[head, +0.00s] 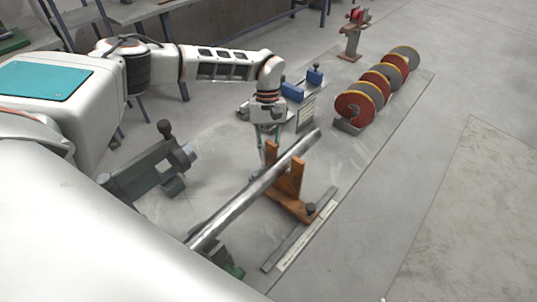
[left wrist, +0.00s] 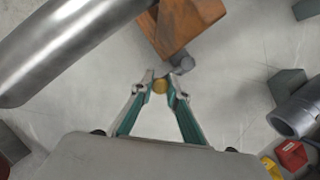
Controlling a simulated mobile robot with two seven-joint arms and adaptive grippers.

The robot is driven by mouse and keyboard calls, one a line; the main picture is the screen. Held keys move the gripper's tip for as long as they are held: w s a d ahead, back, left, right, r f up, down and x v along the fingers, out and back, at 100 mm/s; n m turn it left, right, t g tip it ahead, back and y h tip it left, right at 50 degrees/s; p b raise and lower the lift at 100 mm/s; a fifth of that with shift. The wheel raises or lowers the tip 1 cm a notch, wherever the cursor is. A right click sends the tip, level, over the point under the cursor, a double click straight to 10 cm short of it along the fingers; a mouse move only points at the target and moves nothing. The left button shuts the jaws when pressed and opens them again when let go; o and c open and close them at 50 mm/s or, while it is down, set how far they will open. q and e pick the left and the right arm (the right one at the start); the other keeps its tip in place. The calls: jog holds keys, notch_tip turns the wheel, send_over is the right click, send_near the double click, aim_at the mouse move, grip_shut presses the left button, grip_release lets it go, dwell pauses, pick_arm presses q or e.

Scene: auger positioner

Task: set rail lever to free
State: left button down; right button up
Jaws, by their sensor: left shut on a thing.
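A metal bar (head: 250,195) lies slanted in an orange V-shaped support (head: 288,180) that stands by a flat rail (head: 300,237) with pale label strips. My left gripper (head: 267,146) reaches down behind the support. A grey lever part (left wrist: 183,65) lies between the knob and the orange support (left wrist: 183,25). In the head view the knob is hidden or too small to tell. My right gripper is not in view.
Red and grey discs (head: 360,101) stand in a row at the back right. A green clamp-like fixture (head: 148,172) is at the left. A labelled stand with blue blocks (head: 292,92) is behind the gripper. The floor at right is clear.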

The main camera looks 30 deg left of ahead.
pick_arm(q)
jog(key=c, duration=1.9)
grip_release()
jog(key=shift+d, duration=0.1)
jog(key=shift+r, duration=0.1)
jog(key=v, duration=1.2)
jog(key=shift+s, duration=0.1)
